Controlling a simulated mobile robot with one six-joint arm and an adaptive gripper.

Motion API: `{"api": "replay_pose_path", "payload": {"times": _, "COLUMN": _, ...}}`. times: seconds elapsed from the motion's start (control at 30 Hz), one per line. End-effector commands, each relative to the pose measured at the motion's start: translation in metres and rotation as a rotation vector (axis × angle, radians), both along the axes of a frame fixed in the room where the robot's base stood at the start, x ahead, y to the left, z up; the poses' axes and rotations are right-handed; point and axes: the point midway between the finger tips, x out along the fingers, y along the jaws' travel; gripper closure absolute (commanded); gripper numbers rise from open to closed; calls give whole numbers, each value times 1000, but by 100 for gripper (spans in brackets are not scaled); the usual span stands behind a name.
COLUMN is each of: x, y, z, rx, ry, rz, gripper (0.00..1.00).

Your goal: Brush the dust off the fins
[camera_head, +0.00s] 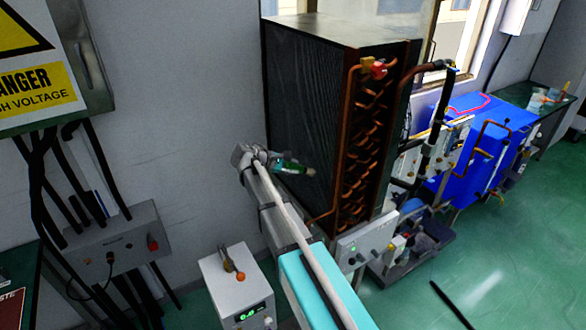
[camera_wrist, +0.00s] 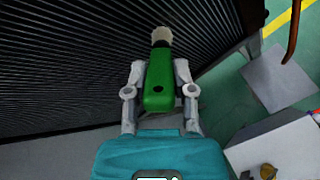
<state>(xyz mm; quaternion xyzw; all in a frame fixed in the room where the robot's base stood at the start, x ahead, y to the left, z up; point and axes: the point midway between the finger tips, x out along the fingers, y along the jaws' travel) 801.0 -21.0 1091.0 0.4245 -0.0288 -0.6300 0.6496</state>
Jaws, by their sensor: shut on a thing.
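The fins (camera_head: 305,110) are the dark ridged side face of a tall unit with copper pipes. They fill the upper left of the wrist view (camera_wrist: 60,60). My gripper (camera_head: 285,165) is near the lower part of this face. In the wrist view my gripper (camera_wrist: 154,75) is shut on a brush with a green handle (camera_wrist: 157,85). The brush's pale bristle tip (camera_wrist: 161,35) points toward the fins. I cannot tell whether the bristles touch them. No dust can be made out on the fins.
Copper pipes (camera_head: 360,150) run down the unit's right side. A grey box with a lit display (camera_head: 238,290) stands below my arm. A blue machine (camera_head: 480,150) is at the right. A wall box with cables (camera_head: 120,245) is at the left.

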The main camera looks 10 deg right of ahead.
Motion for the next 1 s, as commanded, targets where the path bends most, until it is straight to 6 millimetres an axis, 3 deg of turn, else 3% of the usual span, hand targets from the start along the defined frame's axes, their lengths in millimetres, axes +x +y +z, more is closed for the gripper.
{"api": "replay_pose_path", "payload": {"times": 0.33, "x": -1, "y": 4, "z": 1, "rx": -2, "ry": -2, "rz": 1, "gripper": 100}}
{"api": "replay_pose_path", "payload": {"times": 1.0, "x": -16, "y": 48, "z": 0, "rx": -1, "ry": -1, "rz": 1, "gripper": 100}}
